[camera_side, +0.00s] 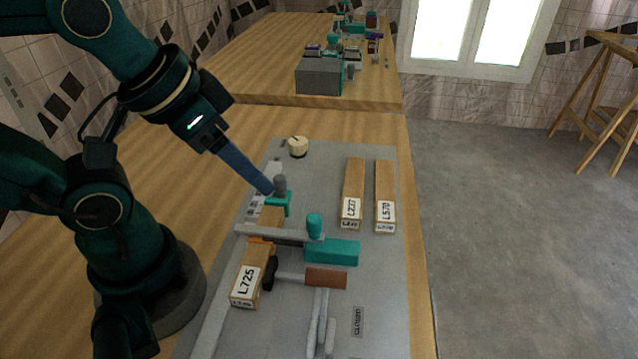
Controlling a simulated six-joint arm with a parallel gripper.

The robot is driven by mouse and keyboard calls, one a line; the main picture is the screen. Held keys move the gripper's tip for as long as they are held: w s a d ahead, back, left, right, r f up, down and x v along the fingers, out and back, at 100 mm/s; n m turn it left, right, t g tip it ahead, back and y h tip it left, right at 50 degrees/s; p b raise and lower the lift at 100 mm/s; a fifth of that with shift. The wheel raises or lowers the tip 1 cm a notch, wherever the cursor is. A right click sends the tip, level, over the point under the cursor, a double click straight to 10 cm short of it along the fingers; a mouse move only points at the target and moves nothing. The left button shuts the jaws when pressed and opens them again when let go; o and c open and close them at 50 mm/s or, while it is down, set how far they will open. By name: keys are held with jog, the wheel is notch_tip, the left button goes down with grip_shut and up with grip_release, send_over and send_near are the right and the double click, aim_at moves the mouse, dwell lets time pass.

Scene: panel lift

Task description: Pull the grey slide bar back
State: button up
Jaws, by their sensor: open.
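My gripper (268,189) reaches down from the upper left with long blue-grey fingers; it is open. Its tips are right beside a grey upright knob (280,183) above a small teal piece (284,204); I cannot tell whether they touch it. Thin grey bars (317,325) lie further down the panel. I cannot tell for certain which of these is the slide bar.
The grey panel (380,290) also carries wooden blocks labelled L237 (353,185), L570 (384,190) and L725 (246,285), a teal block (332,252), a brown block (326,278) and a cream dial (298,147). The panel's upper middle is bare.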

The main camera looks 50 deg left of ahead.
jog(key=w+d+m+g, duration=0.1)
jog(key=w+g, duration=0.1)
jog(key=w, duration=0.2)
jog(key=m+g, duration=0.1)
jog(key=g, duration=0.2)
send_over(315, 217)
notch_tip(315, 217, down, 5)
jog(key=shift+w+a+r, duration=0.1)
jog(key=shift+a, duration=0.05)
jog(key=shift+s+f+g, duration=0.2)
jog(key=shift+f+g, duration=0.1)
jog(key=shift+f, duration=2.85)
grip_shut()
